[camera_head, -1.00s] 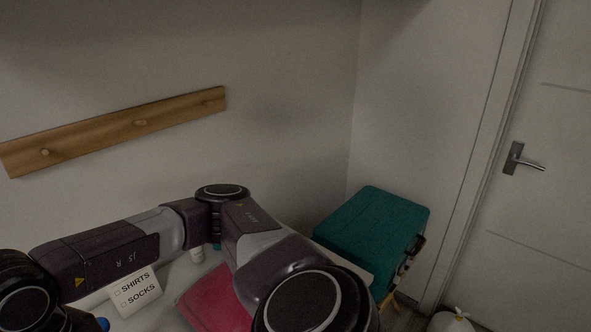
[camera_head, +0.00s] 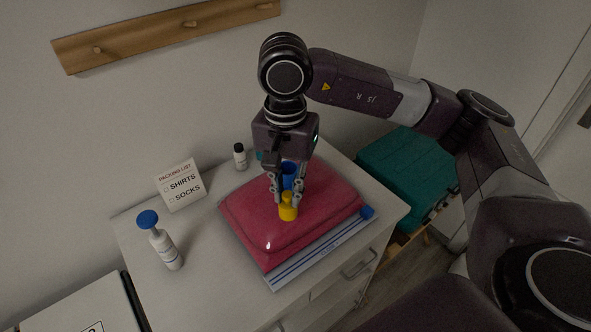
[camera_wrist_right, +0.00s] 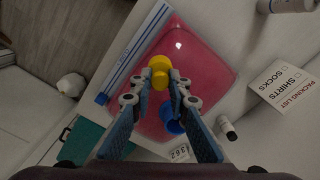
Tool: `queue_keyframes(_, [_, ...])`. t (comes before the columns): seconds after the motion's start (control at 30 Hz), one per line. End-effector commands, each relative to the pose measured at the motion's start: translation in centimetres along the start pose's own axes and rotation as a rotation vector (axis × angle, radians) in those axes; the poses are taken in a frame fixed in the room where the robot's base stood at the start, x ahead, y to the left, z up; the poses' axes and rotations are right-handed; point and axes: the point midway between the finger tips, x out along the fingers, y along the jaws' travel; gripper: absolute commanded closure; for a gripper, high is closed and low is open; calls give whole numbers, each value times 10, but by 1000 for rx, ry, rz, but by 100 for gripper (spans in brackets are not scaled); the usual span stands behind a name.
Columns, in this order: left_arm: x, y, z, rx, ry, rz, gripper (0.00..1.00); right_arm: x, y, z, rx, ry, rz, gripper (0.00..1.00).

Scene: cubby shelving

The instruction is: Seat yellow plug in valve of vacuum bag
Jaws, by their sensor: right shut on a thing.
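The vacuum bag (camera_head: 245,224) is a puffy red-pink bag with a clear zip edge and a blue slider (camera_head: 367,211). It lies on the white cabinet top. My right gripper (camera_head: 286,197) points down over the bag, its fingers shut on the yellow plug (camera_head: 288,211). The plug also shows between the fingertips in the right wrist view (camera_wrist_right: 160,64). I cannot tell whether the plug touches the bag. A blue round thing (camera_head: 290,170) stands on the bag behind the fingers. My left gripper is out of view.
On the white cabinet top (camera_head: 205,280) stand a white bottle with a blue top (camera_head: 166,250), a packing list card (camera_head: 181,186) and a small dark-capped bottle (camera_head: 240,157). A teal case (camera_head: 400,165) is beyond the cabinet's right side. The cabinet's front left is clear.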

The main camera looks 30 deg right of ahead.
Motion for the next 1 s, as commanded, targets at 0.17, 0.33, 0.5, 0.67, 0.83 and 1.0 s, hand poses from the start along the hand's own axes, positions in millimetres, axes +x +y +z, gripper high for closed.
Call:
queue_keyframes(0.17, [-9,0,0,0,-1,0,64,-32,-15,-29,434,2,-3,97])
queue_keyframes(0.33, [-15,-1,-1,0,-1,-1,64,-62,-26,-54,842,2,-5,97])
queue_keyframes(0.5, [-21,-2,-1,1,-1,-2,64,-94,-34,-77,1250,3,-6,97])
queue_keyframes(0.67, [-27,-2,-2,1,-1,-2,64,-125,-40,-96,1624,4,-5,97])
queue_keyframes(0.83, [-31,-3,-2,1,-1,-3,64,-152,-42,-112,1949,6,-4,97])
queue_keyframes(1.0, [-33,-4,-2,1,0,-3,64,-166,-43,-120,2135,7,-4,97])
